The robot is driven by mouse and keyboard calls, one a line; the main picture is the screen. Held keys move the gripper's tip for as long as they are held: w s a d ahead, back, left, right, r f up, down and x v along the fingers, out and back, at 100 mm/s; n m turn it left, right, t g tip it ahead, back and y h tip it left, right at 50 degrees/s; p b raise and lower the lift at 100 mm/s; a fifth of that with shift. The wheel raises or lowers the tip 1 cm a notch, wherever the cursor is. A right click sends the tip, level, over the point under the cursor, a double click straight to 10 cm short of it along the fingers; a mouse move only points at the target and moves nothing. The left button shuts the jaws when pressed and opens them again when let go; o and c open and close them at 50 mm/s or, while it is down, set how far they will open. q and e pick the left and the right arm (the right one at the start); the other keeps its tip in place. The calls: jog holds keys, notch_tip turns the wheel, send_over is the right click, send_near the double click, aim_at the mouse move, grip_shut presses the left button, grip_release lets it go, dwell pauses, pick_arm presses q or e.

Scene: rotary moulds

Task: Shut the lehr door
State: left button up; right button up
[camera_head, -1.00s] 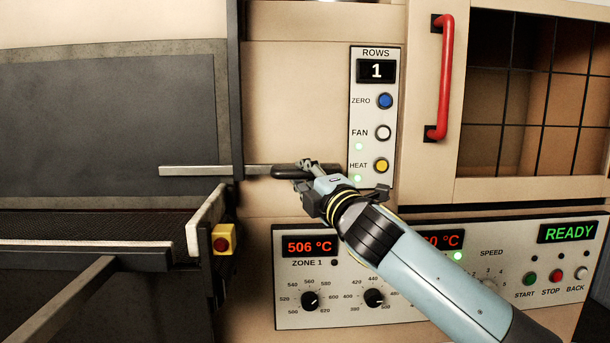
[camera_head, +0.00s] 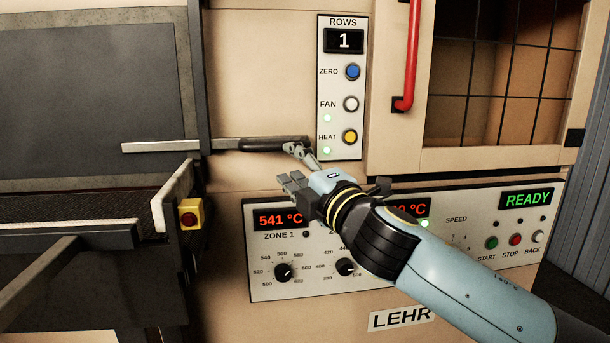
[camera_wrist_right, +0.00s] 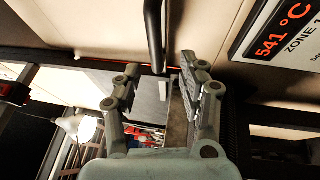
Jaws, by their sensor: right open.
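A large dark grey panel (camera_head: 85,90) fills the left of the head view, above a dark mesh belt (camera_head: 90,205); I cannot tell whether it is the lehr door. A flat metal bar (camera_head: 160,147) crosses the dark upright and carries a black grip (camera_head: 272,144) at its right end. My right gripper (camera_head: 293,167) is open, with one finger by the grip's right end and the other below it. In the right wrist view the black grip (camera_wrist_right: 154,35) reaches down towards the gap between my open fingertips (camera_wrist_right: 160,66). My left gripper is not in view.
A ROWS panel (camera_head: 342,90) with buttons stands right of the grip. A control panel (camera_head: 265,270) with knobs lies below and behind my right arm. A red handle (camera_head: 412,55) is on a mesh-windowed door (camera_head: 400,150). A yellow-and-red stop button (camera_head: 190,215) is at lower left.

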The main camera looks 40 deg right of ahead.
jog(key=v, duration=0.4)
jog(key=shift+f, duration=0.1)
dwell(0.4)
jog(key=s+d+f+m+g, duration=0.1)
jog(key=d+f+m+g, duration=0.15)
jog(key=f, duration=1.05)
jog(key=s+d+f+m+g, duration=0.15)
jog(key=f+g, duration=0.25)
jog(key=f, duration=0.9)
jog(key=s+a+f+m+g, duration=0.1)
jog(key=s+f+m+g, duration=0.1)
jog(key=s+f, duration=0.5)
jog(key=s+f+m+g, duration=0.2)
jog(key=s+f+g, duration=0.15)
jog(key=f, duration=0.75)
jog(key=s+a+f+m+g, duration=0.2)
jog(key=s+f, duration=0.4)
jog(key=s, duration=0.5)
jog(key=s+a+f+m+g+y, duration=0.1)
jog(key=s+f+m, duration=0.3)
jog(key=s, duration=0.7)
jog(key=s+a+f+m+g+y, duration=0.1)
jog(key=s+a+f+m+g, duration=0.1)
jog(key=s+f, duration=0.6)
jog(key=s+a+g, duration=0.1)
jog(key=s+g, duration=0.1)
jog(key=s, duration=0.1)
jog(key=shift+f+m, duration=0.3)
jog(key=shift+m, duration=0.1)
